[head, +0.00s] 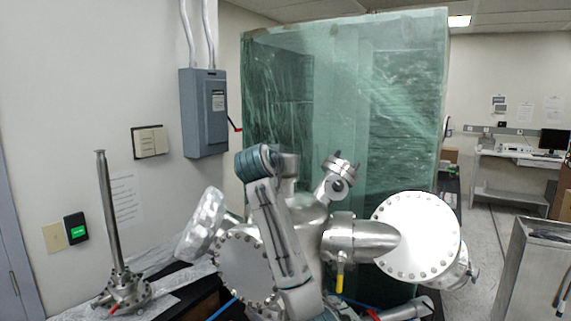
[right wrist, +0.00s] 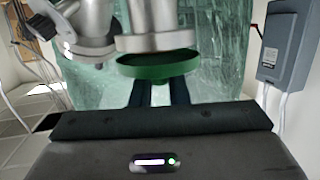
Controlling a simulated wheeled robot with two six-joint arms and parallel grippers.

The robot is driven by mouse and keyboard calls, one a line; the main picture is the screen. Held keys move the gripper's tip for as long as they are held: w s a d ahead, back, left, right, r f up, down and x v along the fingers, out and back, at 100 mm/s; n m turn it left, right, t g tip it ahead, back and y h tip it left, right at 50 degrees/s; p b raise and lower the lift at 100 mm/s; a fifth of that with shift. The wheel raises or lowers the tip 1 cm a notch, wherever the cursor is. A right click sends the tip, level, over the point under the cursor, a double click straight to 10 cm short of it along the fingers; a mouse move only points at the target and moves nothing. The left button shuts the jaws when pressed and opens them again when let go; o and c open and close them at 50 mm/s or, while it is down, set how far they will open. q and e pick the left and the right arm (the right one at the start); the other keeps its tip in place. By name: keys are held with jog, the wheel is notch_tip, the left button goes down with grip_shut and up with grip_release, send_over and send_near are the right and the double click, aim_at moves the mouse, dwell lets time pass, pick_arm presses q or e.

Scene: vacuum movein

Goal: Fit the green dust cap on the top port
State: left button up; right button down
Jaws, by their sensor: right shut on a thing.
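The green dust cap (right wrist: 157,70) shows in the right wrist view, at the tips of my right gripper (right wrist: 159,91). The gripper is shut on the cap by its edge. In that view, which looks upside down, the cap lies right against or very close to the flange of a metal port (right wrist: 156,42). I cannot tell whether they touch or whether the cap is seated. In the head view the metal vacuum chamber (head: 312,216) stands in the middle. My arm crosses in front of it and hides part of it; cap and right gripper do not show there. My left gripper is in neither view.
Side ports with bolted flanges (head: 418,237) stick out around the chamber. A tall metal tube on a flanged base (head: 112,215) stands at the left. A green plastic-wrapped block (head: 345,110) stands behind. A grey electrical box (head: 204,112) hangs on the wall.

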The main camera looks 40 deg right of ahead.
jog(key=shift+w+d, duration=0.1)
jog(key=shift+d, duration=0.15)
dwell(0.4)
jog(key=shift+f+b, duration=0.5)
jog(key=shift+b, duration=0.1)
dwell(0.8)
jog(key=c, duration=1.3)
grip_release()
jog(key=shift+a, duration=0.1)
